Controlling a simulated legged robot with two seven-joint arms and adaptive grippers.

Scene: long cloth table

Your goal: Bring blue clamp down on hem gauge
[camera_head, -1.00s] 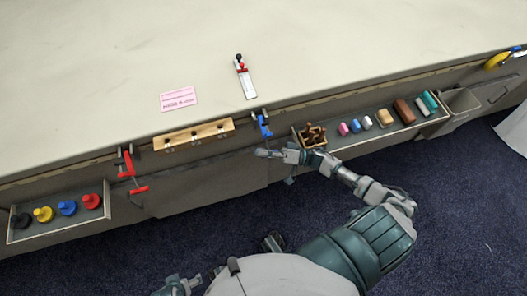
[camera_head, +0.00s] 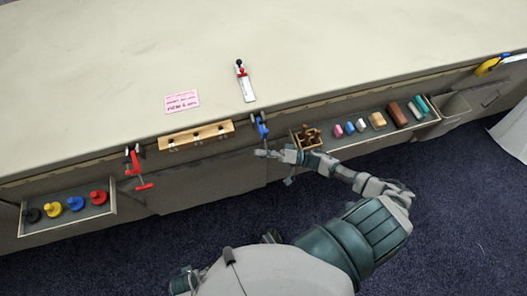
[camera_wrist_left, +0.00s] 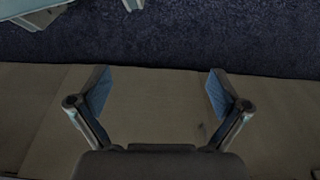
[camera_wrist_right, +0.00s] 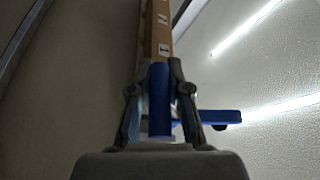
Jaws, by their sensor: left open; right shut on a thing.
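The blue clamp (camera_head: 261,127) hangs at the table's front edge. My right gripper (camera_head: 264,153) is just below it, and the right wrist view shows the gripper (camera_wrist_right: 160,100) shut on the clamp's upright blue part (camera_wrist_right: 160,85). A blue arm of the clamp sticks out to the right there. What looks like the hem gauge (camera_head: 248,93), a pale strip with a red and black end, lies on the tabletop behind the clamp, apart from it. My left gripper (camera_wrist_left: 159,85) is open and empty in the left wrist view, with the dark floor beyond its fingers.
A red clamp (camera_head: 135,167) and a wooden strip (camera_head: 196,135) are on the front edge, left of the blue clamp. A pink card (camera_head: 182,101) lies on the table. A tray (camera_head: 377,140) of coloured blocks is at right, and knobs stand in a left tray (camera_head: 117,208).

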